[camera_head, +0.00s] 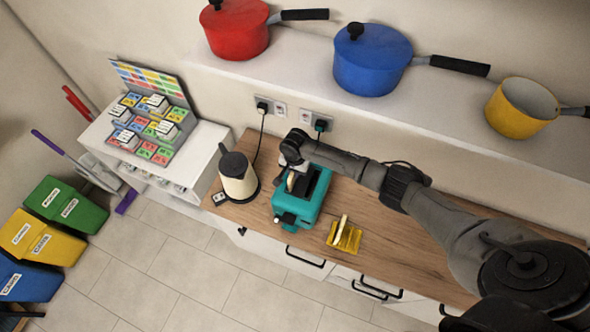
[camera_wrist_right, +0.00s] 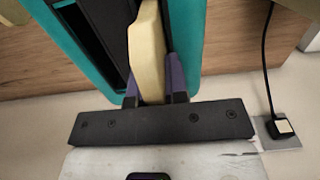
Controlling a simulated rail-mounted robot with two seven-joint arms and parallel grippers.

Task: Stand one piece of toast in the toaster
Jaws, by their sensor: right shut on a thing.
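A teal toaster (camera_head: 284,207) stands on the wooden counter. My right gripper (camera_head: 291,168) is above it, shut on a pale piece of toast (camera_head: 291,183). In the right wrist view the toast (camera_wrist_right: 147,48) is upright between the two purple fingers (camera_wrist_right: 152,90). It lines up with one long slot of the toaster (camera_wrist_right: 188,45); the other dark slot beside it looks empty. I cannot tell how deep the toast sits, as its lower edge is hidden. My left gripper is not in view.
A yellow rack (camera_head: 350,241) holding another slice (camera_head: 341,228) stands right of the toaster near the counter's front edge. A cream kettle (camera_head: 238,179) stands close on the left. Pots, including a blue one (camera_head: 371,66), sit on the shelf above. Counter further right is clear.

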